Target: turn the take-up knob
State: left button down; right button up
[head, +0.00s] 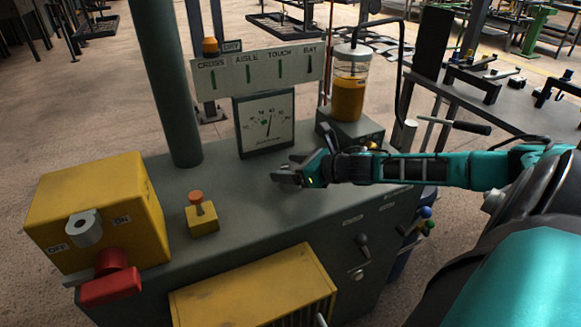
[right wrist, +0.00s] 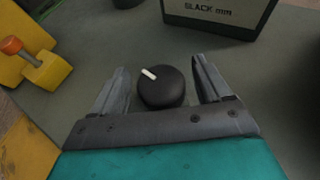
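The take-up knob (right wrist: 163,88) is a round black knob with a white pointer line. In the right wrist view it stands on the grey console top, its line pointing to the upper left. My right gripper (right wrist: 164,85) is open, with one finger on each side of the knob and small gaps showing between. In the head view the right gripper (head: 286,170) is low over the console top, in front of the gauge; I cannot make out the knob there. The slack gauge (head: 266,124) has a white dial and a thin needle. My left gripper is not in view.
On the console (head: 240,205) stand a yellow switch box (head: 95,205) with a red handle, a small yellow block with an orange button (head: 202,215), a green post (head: 168,80) and an oil jar (head: 349,90). A label board (head: 258,72) is behind the gauge.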

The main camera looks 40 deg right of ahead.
jog(key=c, duration=0.9)
jog(key=shift+c, duration=0.2)
